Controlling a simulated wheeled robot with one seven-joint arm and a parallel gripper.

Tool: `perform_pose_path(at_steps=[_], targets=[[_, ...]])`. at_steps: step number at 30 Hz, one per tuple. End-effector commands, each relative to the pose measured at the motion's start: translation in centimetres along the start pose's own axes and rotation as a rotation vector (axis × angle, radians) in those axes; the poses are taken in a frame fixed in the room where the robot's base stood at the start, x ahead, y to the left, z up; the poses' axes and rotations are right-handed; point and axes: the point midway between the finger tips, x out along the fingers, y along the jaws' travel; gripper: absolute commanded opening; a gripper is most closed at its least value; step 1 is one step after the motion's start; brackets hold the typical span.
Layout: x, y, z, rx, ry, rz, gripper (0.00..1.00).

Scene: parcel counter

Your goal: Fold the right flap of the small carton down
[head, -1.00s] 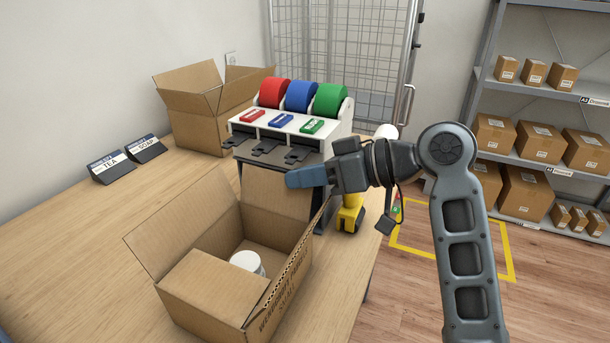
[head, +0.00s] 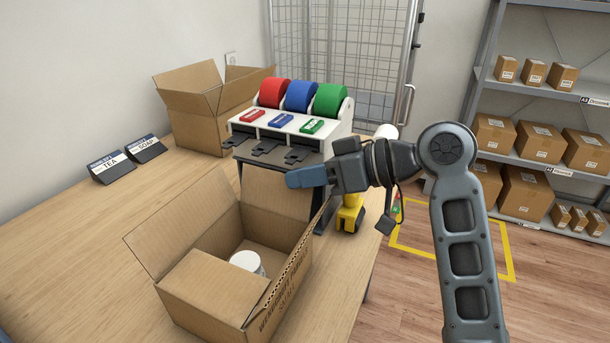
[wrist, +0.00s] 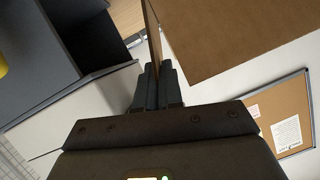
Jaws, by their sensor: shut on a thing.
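The small carton (head: 290,303) stands open on the counter, with a white round jar (head: 247,262) inside. Its left flap (head: 180,222) and far flap (head: 277,196) stand up. The near flap (head: 213,288) lies over the near part of the opening. The right flap (head: 318,215) stands up, seen almost edge-on. My gripper (head: 291,180) is above the carton's far right corner. In the wrist view, my gripper (wrist: 154,85) is shut on a thin brown board, apparently the right flap (wrist: 152,35); a wide cardboard panel (wrist: 240,32) shows beside it.
A tape stand (head: 335,140) with red, blue and green rolls stands just behind the carton. Another open carton (head: 200,125) is at the back left. TEA (head: 112,168) and SOAP (head: 146,149) signs stand on the counter (head: 70,230), whose left part is clear.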

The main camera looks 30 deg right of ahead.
Motion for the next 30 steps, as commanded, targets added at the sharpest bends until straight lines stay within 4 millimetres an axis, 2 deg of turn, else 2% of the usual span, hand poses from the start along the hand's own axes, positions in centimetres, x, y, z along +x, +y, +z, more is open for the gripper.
perform_pose_path(at_steps=[10,18,21,30], targets=[[0.1,-0.3,0.1,-0.035,0.000,0.014,0.00],[0.3,-2.6,0.8,-0.312,0.001,0.127,0.00],[0.3,-2.9,0.7,-0.364,0.001,0.150,0.00],[0.2,-3.0,0.5,-0.373,0.000,0.155,0.00]])
